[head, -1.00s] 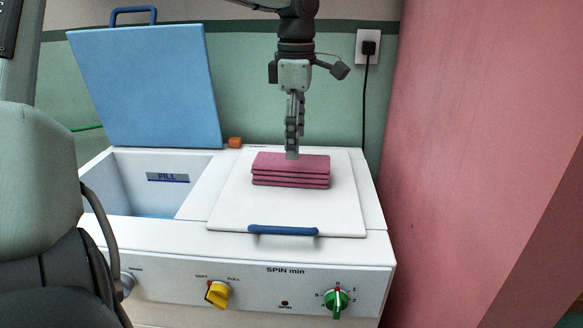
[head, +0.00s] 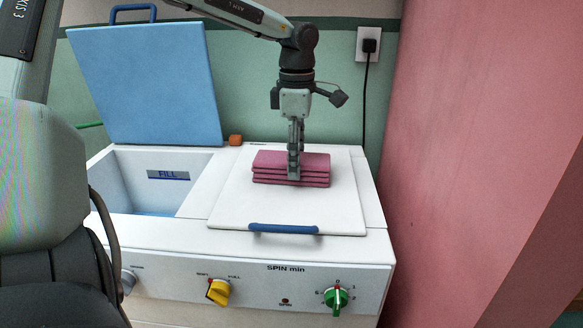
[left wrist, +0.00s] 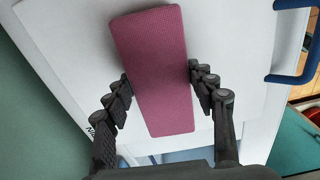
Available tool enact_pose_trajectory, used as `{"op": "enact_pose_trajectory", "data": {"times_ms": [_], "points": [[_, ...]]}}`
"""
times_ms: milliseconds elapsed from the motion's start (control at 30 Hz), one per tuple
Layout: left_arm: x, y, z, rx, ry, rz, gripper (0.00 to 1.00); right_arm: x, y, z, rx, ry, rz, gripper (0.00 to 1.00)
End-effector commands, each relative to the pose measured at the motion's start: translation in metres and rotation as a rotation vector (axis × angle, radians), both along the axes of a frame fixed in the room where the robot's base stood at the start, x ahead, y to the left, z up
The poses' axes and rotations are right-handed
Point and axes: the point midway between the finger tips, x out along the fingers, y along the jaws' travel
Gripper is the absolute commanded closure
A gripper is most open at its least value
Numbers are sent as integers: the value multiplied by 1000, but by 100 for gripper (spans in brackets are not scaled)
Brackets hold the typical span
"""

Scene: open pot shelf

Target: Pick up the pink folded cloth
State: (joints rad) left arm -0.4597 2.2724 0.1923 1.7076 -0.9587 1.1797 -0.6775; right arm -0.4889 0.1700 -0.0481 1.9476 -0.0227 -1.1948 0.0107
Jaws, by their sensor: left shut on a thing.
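The pink folded cloth (head: 265,168) lies as a layered stack on the white closed lid of the spin side of a twin-tub washer. My left gripper (head: 294,174) points straight down over it, its fingers reaching down along the stack near its middle. In the left wrist view the cloth (left wrist: 155,65) lies between the two fingers (left wrist: 160,82), one against each long side. The gripper is shut on the cloth, which still looks to be resting on the lid. My right gripper is not in view.
A blue lid (head: 145,85) stands open behind the wash tub (head: 130,175) at the left. The spin lid has a blue handle (head: 283,230) at its front. A pink wall (head: 460,150) rises close at the right. A plug and cord (head: 369,46) hang behind.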

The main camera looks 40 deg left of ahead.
Motion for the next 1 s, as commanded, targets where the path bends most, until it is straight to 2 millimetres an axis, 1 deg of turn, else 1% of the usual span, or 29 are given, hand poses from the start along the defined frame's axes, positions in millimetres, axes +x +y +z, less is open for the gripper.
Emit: {"op": "enact_pose_trajectory", "data": {"times_ms": [33, 100, 333, 467, 567, 667, 700, 767, 900, 1000], "points": [[0, 0, 0, 0, 0, 0, 71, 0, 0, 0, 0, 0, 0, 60], [0, 0, 0, 0, 0, 0, 77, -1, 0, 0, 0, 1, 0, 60], [0, 0, 1, 0, -1, 0, 77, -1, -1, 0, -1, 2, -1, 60], [1, 0, 7, 0, -2, 0, 77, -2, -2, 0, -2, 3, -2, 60], [1, 0, 17, 2, -4, 0, 77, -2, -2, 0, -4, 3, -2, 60], [1, 0, 36, 1, -6, 0, 77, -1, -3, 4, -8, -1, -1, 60], [1, 0, 45, 1, -7, 0, 77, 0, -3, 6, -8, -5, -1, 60], [-14, 3, 50, -3, -6, 0, 77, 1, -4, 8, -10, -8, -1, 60], [-45, 11, 69, -3, -7, -1, 77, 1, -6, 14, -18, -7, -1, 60], [-64, 16, 82, -2, -9, 0, 77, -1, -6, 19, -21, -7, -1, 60]]}}
